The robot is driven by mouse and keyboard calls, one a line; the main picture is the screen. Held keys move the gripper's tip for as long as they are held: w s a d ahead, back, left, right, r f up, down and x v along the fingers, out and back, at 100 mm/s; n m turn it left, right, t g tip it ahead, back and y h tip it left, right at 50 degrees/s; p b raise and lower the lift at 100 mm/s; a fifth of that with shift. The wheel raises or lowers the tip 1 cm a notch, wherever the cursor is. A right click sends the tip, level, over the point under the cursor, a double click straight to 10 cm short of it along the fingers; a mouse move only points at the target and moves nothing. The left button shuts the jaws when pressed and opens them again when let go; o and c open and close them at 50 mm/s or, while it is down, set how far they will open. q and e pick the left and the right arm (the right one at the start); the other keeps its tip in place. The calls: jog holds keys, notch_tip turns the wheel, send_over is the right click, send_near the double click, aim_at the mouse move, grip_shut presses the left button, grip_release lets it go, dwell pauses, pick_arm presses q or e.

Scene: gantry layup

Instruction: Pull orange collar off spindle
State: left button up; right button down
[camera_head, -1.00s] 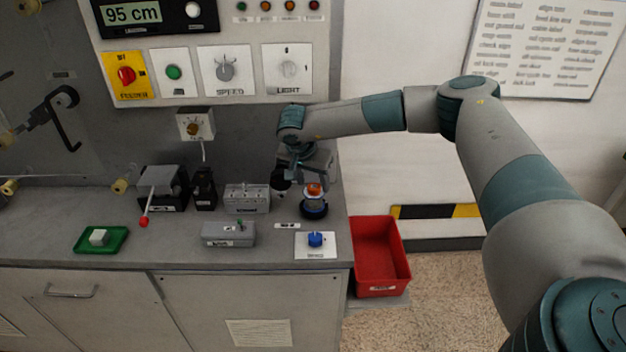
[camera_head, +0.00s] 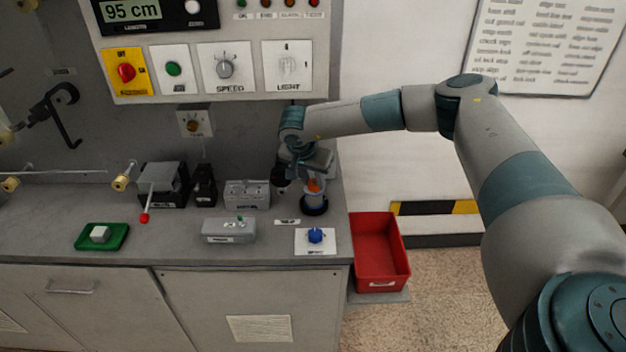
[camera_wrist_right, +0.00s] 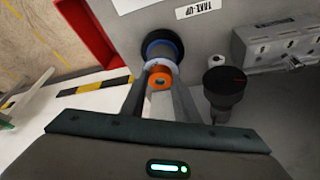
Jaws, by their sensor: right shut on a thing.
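The orange collar (camera_head: 314,186) is near the top of the spindle at the right end of the bench. How far the collar sits along the spindle is hard to tell. My left gripper is not in view.
A red bin (camera_head: 379,254) stands at the bench's right end. A blue knob on a white plate (camera_head: 315,237) is just in front of the spindle. Grey boxes (camera_head: 247,194) and a dark knob (camera_wrist_right: 224,86) are close beside the gripper. A green tray (camera_head: 102,237) lies far left.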

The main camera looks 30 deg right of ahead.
aim_at(313, 185)
jog(key=shift+r+p, duration=0.75)
jog(key=shift+r, duration=0.8)
dwell(0.6)
jog(key=shift+r+p, duration=0.8)
jog(key=shift+r, duration=0.9)
